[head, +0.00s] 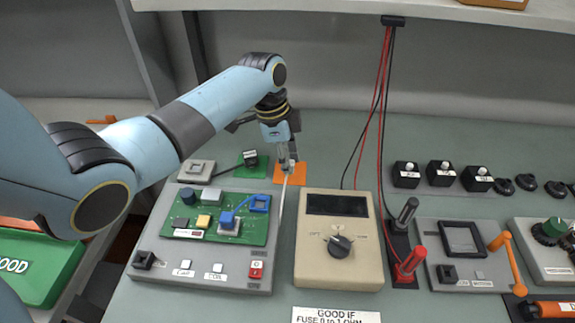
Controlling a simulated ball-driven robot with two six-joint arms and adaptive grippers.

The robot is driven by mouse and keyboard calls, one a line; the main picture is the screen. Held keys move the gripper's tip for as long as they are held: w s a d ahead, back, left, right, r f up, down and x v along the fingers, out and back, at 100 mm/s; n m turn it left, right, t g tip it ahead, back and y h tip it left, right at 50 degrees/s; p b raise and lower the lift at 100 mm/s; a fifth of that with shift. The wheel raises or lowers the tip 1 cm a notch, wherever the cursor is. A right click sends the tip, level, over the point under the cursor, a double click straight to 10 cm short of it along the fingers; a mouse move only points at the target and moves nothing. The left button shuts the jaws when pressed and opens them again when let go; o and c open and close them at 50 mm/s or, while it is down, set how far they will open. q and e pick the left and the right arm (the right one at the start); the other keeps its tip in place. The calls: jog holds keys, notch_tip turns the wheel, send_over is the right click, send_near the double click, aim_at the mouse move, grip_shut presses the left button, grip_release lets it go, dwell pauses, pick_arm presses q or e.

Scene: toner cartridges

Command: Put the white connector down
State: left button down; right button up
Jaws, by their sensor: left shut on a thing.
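My left gripper (288,160) points down at the back of the bench, above an orange pad (299,177). It is shut on the small white connector (287,167), which is mostly hidden by the fingers. A thin white cable (283,204) runs from the connector down to the right side of the grey test fixture (170,254). I cannot tell whether the connector touches the orange pad. My right gripper is not in view.
A green board (179,224) sits on the fixture. Left of the orange pad are a green pad (262,172) and a grey socket block (196,171). A beige meter (375,260) stands in front right, with red and black probes (412,261) beside it. Cables hang from the shelf (450,14).

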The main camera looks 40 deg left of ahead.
pick_arm(q)
jog(key=shift+f, duration=1.3)
jog(key=shift+f, duration=0.1)
jog(key=c, duration=1.1)
grip_release()
jog(key=r, duration=0.4)
jog(key=s+a+r, duration=0.1)
jog(key=r, duration=0.3)
jog(key=a+r, duration=0.1)
jog(key=r, duration=0.3)
jog(key=shift+s, duration=0.15)
